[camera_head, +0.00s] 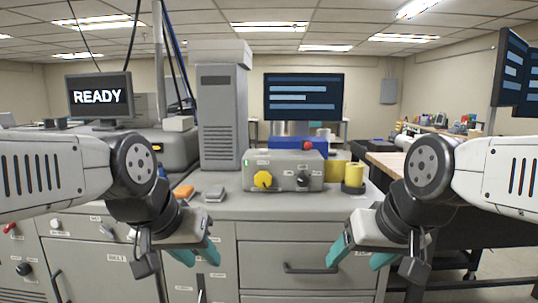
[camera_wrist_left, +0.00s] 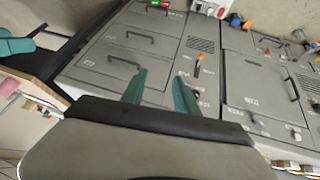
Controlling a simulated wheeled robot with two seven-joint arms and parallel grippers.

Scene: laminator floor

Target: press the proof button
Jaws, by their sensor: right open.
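No button in view carries a label that I can read as "proof". A grey control box (camera_head: 283,171) on the counter has a yellow knob (camera_head: 263,179) and a black knob (camera_head: 303,179) on its front. A small red button (camera_head: 307,146) shows just above it, by a blue block. My left gripper (camera_head: 197,254) is open and empty, in front of the cabinet and below the counter top. Its teal fingers stand apart in the left wrist view (camera_wrist_left: 159,92). My right gripper (camera_head: 360,255) is open and empty in front of the drawers. Neither gripper touches the control box.
A monitor reading READY (camera_head: 99,97) stands at the left. An orange item (camera_head: 184,191) and a small grey item (camera_head: 214,194) lie on the counter. A yellow cylinder (camera_head: 353,175) stands right of the box. Drawer handles (camera_head: 310,268) stick out in front.

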